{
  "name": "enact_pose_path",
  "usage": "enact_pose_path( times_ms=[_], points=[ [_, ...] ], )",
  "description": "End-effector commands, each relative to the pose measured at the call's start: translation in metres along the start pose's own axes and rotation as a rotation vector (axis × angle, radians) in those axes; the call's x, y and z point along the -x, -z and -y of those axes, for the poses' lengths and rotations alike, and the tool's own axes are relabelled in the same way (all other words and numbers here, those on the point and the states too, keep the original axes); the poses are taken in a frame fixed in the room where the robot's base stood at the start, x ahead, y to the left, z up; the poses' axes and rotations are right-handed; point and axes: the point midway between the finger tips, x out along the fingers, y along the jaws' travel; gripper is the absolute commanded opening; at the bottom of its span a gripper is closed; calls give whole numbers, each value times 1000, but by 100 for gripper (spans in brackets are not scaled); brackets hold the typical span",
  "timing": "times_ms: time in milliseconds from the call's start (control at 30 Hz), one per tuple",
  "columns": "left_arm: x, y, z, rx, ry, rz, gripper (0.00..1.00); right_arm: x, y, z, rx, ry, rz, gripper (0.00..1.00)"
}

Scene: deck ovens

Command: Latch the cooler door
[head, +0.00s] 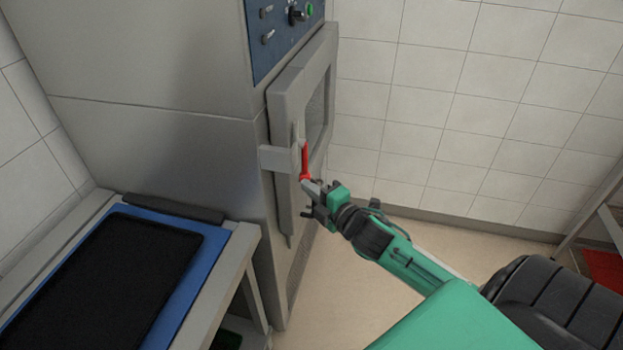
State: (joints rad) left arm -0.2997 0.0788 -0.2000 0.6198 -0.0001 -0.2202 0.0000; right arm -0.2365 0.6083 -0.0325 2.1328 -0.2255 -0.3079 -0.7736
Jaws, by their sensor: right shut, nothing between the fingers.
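The cooler door (287,98) is on the front of the tall grey metal cabinet (160,140). It looks closed or almost closed against the cabinet; I cannot tell if a narrow gap is left. A red latch handle (304,160) stands roughly upright at the door's near edge, beside a grey metal bracket (275,158). My right gripper (309,186) is shut, with its fingertips at the lower end of the red handle. It holds nothing, and I cannot tell whether it touches the handle. My left gripper is not in view.
A blue control panel (283,30) with switches is above the door. A table (236,262) with a blue and black tray (196,252) stands at the lower left. A rack with something red (605,268) is at the right edge. The floor (340,295) before the cabinet is clear.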

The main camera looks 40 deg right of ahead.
Motion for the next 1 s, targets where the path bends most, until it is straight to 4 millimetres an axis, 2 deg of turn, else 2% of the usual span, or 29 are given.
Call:
enact_pose_path(
  times_ms=[100,300,767,1000],
  points=[
    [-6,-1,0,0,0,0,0,-14,-13,1,4,-1,1,0],
    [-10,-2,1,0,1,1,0,-27,-26,0,2,0,0,0],
    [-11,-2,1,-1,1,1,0,-29,-28,0,2,-1,0,0],
    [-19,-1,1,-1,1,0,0,-31,-31,3,34,-23,1,0]
  ],
)
